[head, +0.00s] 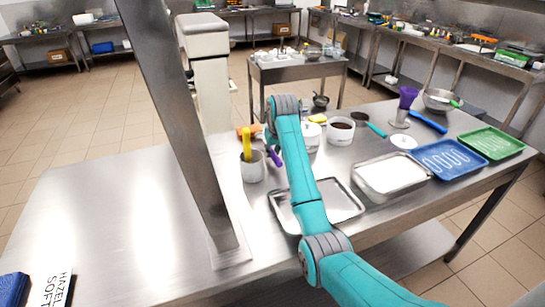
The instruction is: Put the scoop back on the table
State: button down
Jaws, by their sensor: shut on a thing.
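My gripper (270,142) is at the far end of my teal arm, low over the table (130,215), and mostly hidden behind the arm. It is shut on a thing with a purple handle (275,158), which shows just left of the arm. The head of this thing is hidden, so I cannot tell from its form that it is the scoop. It is beside a metal cup (252,169) with a yellow-handled tool (247,143) standing in it. I cannot tell whether the purple-handled thing touches the table.
A steel tray (345,200) lies partly under my arm. White tubs (341,132), a teal-handled tool (377,130), a white-filled tray (392,176), a blue tray (447,159) and a green tray (491,143) fill the right side. A steel post (185,120) rises at left; the table's left part is mostly clear.

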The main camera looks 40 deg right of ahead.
jog(key=shift+f, duration=1.25)
jog(key=shift+f, duration=0.1)
jog(key=c, duration=1)
grip_release()
jog(key=v, duration=1.2)
